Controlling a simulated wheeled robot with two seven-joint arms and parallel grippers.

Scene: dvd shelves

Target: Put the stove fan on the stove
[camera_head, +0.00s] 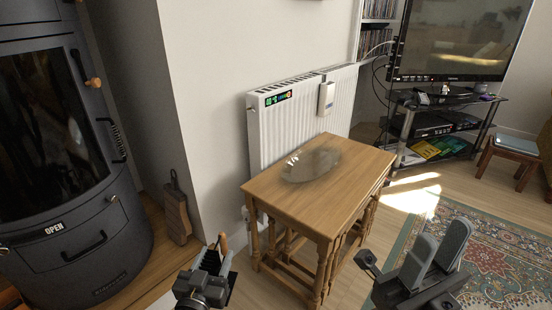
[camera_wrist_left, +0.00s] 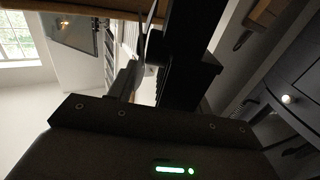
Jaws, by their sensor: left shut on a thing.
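The stove (camera_head: 75,235) is a large dark metal body with a glass door and an "OPEN" label at the left of the head view; its top is out of view. My left gripper (camera_head: 213,268) is low in front of the stove and the wall corner, shut on a dark finned thing that looks like the stove fan (camera_head: 212,258). A brownish part sticks up beside it. In the left wrist view the fan (camera_wrist_left: 185,65) is a black ridged block between the fingers, partly hidden. My right gripper (camera_head: 436,256) is open and empty over the rug.
A wooden side table (camera_head: 345,187) with a blurred, see-through round thing (camera_head: 311,164) on it stands right of my left gripper. A white radiator (camera_head: 290,125) is behind it. A wooden-faced tool (camera_head: 177,215) leans by the stove. A television stand (camera_head: 440,140) is at the back right.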

